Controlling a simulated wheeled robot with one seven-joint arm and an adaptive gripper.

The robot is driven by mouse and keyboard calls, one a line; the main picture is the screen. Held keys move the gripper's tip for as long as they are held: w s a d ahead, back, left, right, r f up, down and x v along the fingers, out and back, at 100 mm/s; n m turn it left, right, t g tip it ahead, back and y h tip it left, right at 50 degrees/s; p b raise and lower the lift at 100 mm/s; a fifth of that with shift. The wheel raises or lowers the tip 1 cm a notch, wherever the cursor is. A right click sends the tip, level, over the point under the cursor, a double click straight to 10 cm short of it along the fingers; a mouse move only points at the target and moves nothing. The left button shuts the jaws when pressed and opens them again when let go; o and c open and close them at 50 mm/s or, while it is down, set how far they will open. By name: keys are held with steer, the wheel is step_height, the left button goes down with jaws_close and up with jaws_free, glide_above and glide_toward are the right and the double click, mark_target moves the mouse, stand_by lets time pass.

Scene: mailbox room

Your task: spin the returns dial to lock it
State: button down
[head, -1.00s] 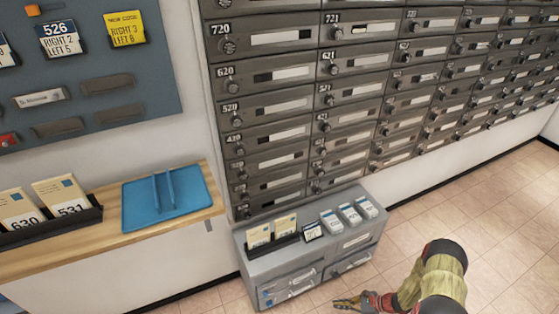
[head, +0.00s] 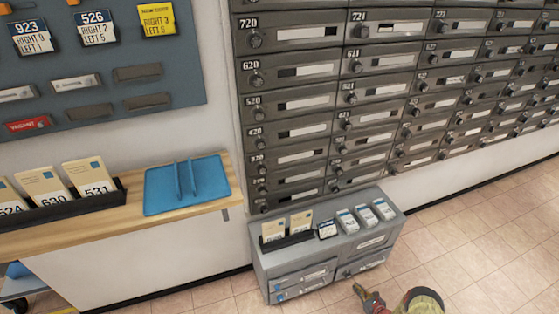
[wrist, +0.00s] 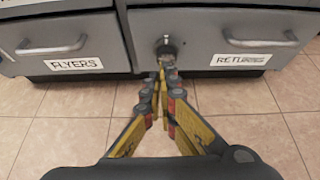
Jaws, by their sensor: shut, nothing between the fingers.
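The returns dial (wrist: 166,46) is a small dark round knob on the front of the low grey cabinet (wrist: 108,22), in the wrist view.
The FLYERS drawer (wrist: 52,43) has a protruding handle at left, and the RETURNS drawer handle (wrist: 262,42) protrudes at right. Card holders and small boxes stand on the cabinet top. A wall of mailboxes (head: 300,116) rises behind. The tiled floor (head: 480,240) is clear to the right.

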glide_toward(349, 271)
steer(key=shift+w+a+f, duration=0.65)
steer(key=shift+w+a, duration=0.25)
steer(key=shift+w+a+f, duration=0.65)
steer(key=shift+w+a, duration=0.25)
steer(key=shift+d+f, duration=0.1)
steer(key=shift+f, duration=0.05)
steer(key=shift+w+d, duration=0.1)
steer(key=shift+d, duration=0.15)
steer(key=shift+w+d, duration=0.15)
steer(key=shift+d, duration=0.25)
steer(key=shift+d, duration=0.2)
steer(key=shift+w, duration=0.1)
